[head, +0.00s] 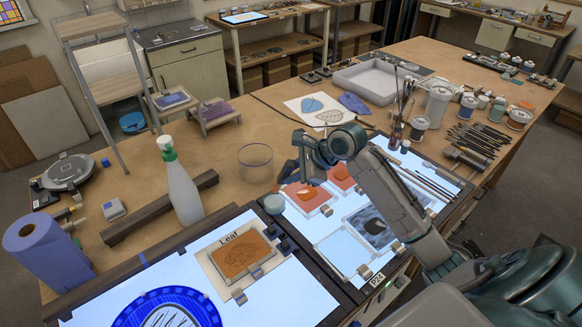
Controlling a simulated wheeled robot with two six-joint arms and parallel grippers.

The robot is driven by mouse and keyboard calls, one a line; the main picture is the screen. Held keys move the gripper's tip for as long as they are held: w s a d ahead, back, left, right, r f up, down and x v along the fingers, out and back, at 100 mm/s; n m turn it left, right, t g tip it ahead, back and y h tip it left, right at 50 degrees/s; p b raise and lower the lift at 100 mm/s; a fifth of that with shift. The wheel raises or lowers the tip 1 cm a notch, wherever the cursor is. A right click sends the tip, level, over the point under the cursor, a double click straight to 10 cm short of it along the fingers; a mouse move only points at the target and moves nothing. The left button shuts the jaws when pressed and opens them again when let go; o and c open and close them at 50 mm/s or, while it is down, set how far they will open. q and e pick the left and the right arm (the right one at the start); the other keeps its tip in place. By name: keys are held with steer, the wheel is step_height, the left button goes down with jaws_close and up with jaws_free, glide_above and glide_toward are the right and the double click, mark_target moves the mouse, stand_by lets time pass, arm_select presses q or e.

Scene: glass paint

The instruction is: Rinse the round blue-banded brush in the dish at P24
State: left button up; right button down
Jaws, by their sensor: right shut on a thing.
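My right gripper (304,168) hangs over the near part of the workbench, above the back edge of the light panel. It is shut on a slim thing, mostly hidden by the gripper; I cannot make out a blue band. A label reading P24 (377,281) is on the front edge of the light panel. Just behind it are a clear, shallow square dish (343,253) and a dish with a dark patterned piece (374,228); I cannot tell which the label marks. The gripper is up and to the left of both. My left gripper is out of view.
A clear round bowl (256,163) stands left of the gripper. A spray bottle (180,187), a blue paper roll (46,252) and a Leaf tile (242,256) are further left. Orange pieces (306,195) lie below the gripper. Long brushes (430,183) lie right of my arm.

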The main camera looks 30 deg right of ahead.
steer(key=f, duration=0.1)
steer(key=w+f, duration=0.1)
steer(key=f, duration=0.3)
steer(key=shift+w+a+f, duration=0.25)
steer(key=shift+w, duration=0.1)
steer(key=shift+a, duration=0.2)
stand_by(0.6)
